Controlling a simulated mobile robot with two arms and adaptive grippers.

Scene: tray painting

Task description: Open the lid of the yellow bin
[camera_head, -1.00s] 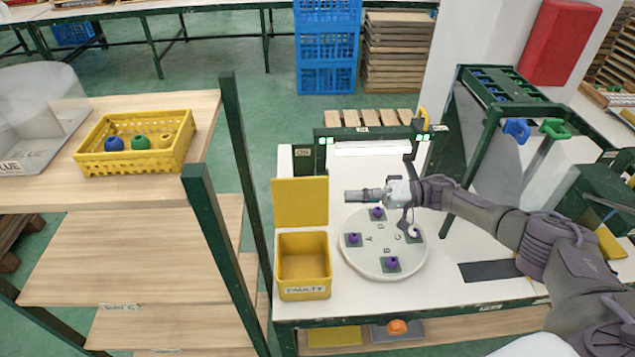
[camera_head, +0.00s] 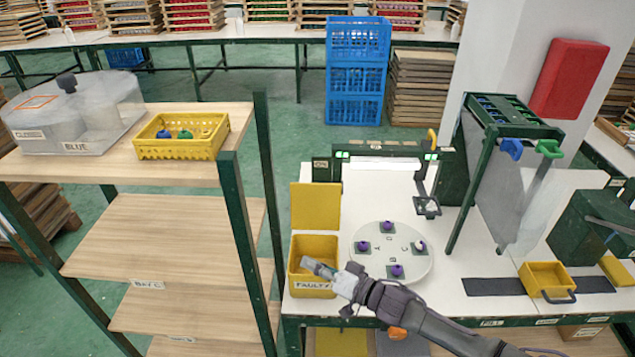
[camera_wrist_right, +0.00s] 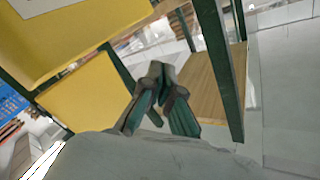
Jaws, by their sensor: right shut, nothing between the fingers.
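The yellow bin (camera_head: 313,293), labelled FAULTY, stands at the left end of the white bench in the head view. Its lid (camera_head: 315,206) stands upright at the bin's back, and the bin's mouth is open. My right gripper (camera_head: 306,262) is shut and empty; in the head view it overlaps the bin's mouth, and I cannot tell if it touches the bin. In the right wrist view its fingers (camera_wrist_right: 158,92) are together, with yellow panels (camera_wrist_right: 95,95) to their left. My left gripper is not in view.
A round white tray (camera_head: 392,275) with purple-topped pieces lies right of the bin. A yellow tray (camera_head: 546,278) sits on a dark strip further right. A wooden shelf (camera_head: 190,215) with green posts (camera_head: 240,225) stands left of the bin. A yellow basket (camera_head: 180,150) is on top.

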